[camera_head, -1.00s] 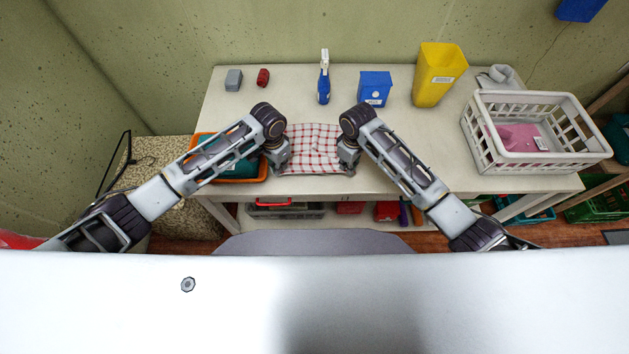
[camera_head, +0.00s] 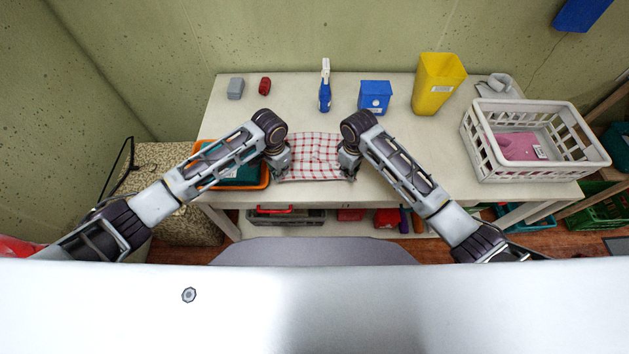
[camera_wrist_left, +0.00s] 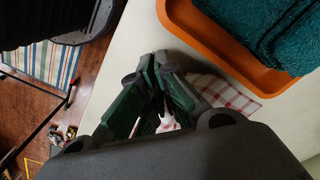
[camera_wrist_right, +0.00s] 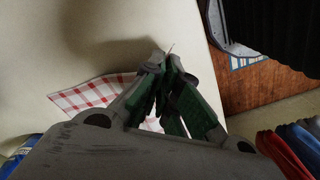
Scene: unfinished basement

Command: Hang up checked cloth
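The red-and-white checked cloth (camera_head: 314,152) lies spread on the white table near its front edge, between my two grippers. It also shows in the left wrist view (camera_wrist_left: 228,92) and the right wrist view (camera_wrist_right: 88,93). My left gripper (camera_head: 280,174) is at the cloth's front left corner. In its wrist view the fingers (camera_wrist_left: 155,70) are closed together at the cloth's edge, with a bit of cloth between them. My right gripper (camera_head: 350,172) is at the front right corner, its fingers (camera_wrist_right: 168,62) closed together on the cloth's edge. The wrists partly hide both corners.
An orange tray (camera_head: 264,179) with teal cloth sits left of my left gripper. A spray bottle (camera_head: 325,88), blue box (camera_head: 375,96) and yellow bin (camera_head: 438,83) stand behind. A white basket (camera_head: 590,160) is at right. The table around the cloth's back is clear.

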